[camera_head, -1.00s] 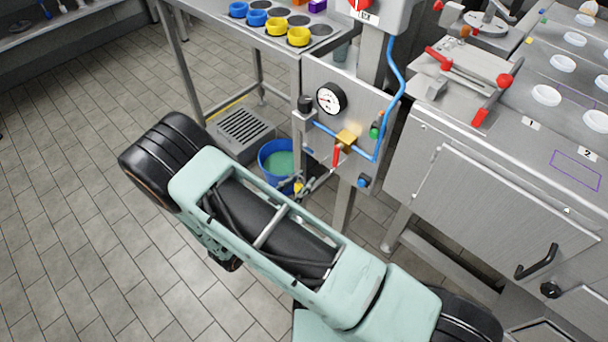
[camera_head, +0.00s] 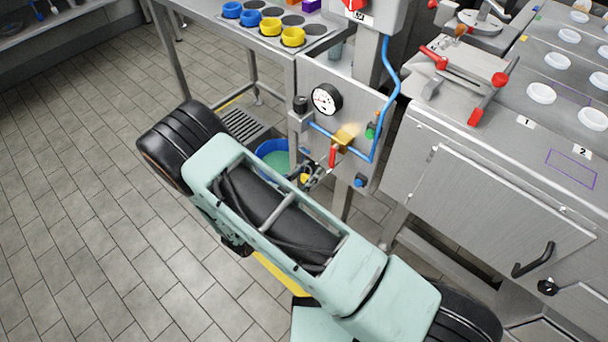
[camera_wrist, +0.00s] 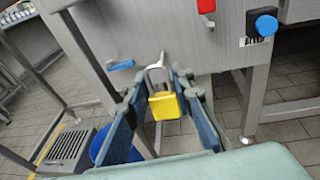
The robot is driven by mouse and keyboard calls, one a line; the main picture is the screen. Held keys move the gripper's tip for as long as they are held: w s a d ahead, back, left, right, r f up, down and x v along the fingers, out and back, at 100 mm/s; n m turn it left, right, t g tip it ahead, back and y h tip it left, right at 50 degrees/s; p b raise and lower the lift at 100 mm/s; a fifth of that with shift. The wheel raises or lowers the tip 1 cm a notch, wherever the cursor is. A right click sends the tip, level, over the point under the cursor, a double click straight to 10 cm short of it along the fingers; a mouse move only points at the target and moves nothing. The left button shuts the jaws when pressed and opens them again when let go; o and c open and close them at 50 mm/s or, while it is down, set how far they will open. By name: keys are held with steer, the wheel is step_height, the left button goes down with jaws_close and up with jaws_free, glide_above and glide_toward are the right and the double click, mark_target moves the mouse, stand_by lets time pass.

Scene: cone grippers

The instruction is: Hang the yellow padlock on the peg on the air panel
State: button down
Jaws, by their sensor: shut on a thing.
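The yellow padlock (camera_wrist: 166,106) is upright between the fingers of my gripper (camera_wrist: 163,84) in the wrist view, its grey shackle on top. My gripper is shut on it. A short grey peg (camera_wrist: 162,58) shows on the front of the air panel (camera_wrist: 218,38), just above the shackle. I cannot tell whether the shackle touches the peg or is around it. In the head view the padlock (camera_head: 305,178) is a small yellow patch by my gripper (camera_head: 314,173), below the panel's lower left part (camera_head: 300,142), partly hidden.
The panel carries a gauge (camera_head: 326,99), a yellow fitting (camera_head: 345,136), a red lever (camera_head: 332,157) and a blue button (camera_head: 361,181) close to my gripper. A blue bucket (camera_head: 268,149) stands below on the left. A steel cabinet (camera_head: 490,195) stands to the right.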

steer(key=shift+b+x, duration=0.45)
steer(key=shift+x, duration=1.55)
steer(key=shift+s+d+f, duration=0.15)
steer(key=shift+d, duration=0.05)
steer(key=c, duration=1.6)
jaws_free()
glide_toward(324, 160)
steer(key=v, duration=0.5)
steer(key=shift+s+a+f, duration=0.1)
steer(key=shift+f, duration=0.05)
